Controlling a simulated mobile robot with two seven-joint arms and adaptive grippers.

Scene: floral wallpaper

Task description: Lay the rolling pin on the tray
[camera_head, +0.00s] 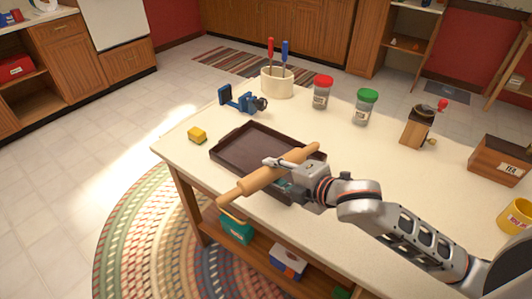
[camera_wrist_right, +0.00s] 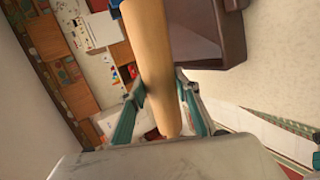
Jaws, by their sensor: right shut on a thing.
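The wooden rolling pin (camera_head: 262,179) is held in my right gripper (camera_head: 282,172), above the front right part of the tray. Its near handle sticks out past the front edge of the table, and its far end reaches over the tray's right side. In the right wrist view, the pin (camera_wrist_right: 152,60) runs between the fingers of my gripper (camera_wrist_right: 160,105). The dark brown tray (camera_head: 240,147) lies on the table, with its left part bare; the pin and gripper hide its right front part. It also shows in the right wrist view (camera_wrist_right: 210,35). My left gripper is not in view.
A grinder (camera_head: 417,128), wooden box (camera_head: 500,160) and yellow mug (camera_head: 516,215) stand right.

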